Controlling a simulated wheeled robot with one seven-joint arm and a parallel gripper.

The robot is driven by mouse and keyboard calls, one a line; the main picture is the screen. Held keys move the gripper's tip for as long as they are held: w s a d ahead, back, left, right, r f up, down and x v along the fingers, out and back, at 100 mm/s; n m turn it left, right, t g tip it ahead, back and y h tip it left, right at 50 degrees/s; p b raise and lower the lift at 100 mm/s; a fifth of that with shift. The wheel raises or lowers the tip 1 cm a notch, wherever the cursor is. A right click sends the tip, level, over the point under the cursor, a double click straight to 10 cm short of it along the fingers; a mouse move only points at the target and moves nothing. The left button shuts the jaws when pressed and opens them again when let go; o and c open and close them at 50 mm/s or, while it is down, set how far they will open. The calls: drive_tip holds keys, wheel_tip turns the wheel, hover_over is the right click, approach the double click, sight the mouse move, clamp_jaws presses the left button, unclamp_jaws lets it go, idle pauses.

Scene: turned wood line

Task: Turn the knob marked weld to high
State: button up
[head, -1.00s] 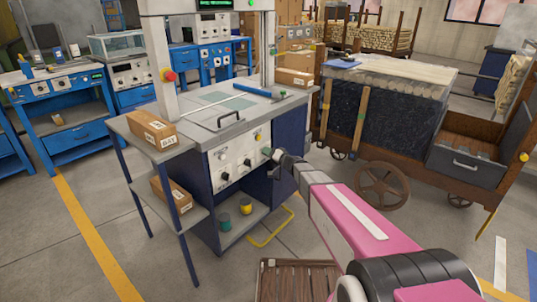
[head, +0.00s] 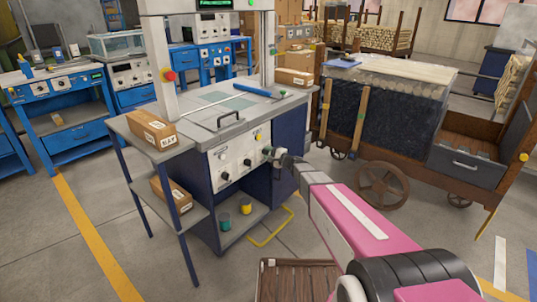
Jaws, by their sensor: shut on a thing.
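A grey and blue workstation with a light control panel (head: 233,168) on its front stands in the middle of the head view. Several dark knobs show on the panel; their markings are too small to read, so I cannot tell which is marked weld. My gripper (head: 268,153) is at the right edge of the panel, at the end of my pink arm. It is shut on a small knob there, which the fingers mostly hide. The knob's setting cannot be made out.
A carton (head: 152,129) sits on the side shelf, with another carton (head: 172,193) below. Cups, one teal (head: 225,222) and one yellow (head: 246,206), stand on the lower shelf. A wooden wagon (head: 385,125) stands to the right. A slatted wooden platform (head: 295,281) lies in front.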

drive_tip(key=shift+m, duration=2)
drive_tip(key=o, duration=0.9)
drive_tip(key=v, duration=1.1)
drive_tip(key=shift+s+a, duration=0.1)
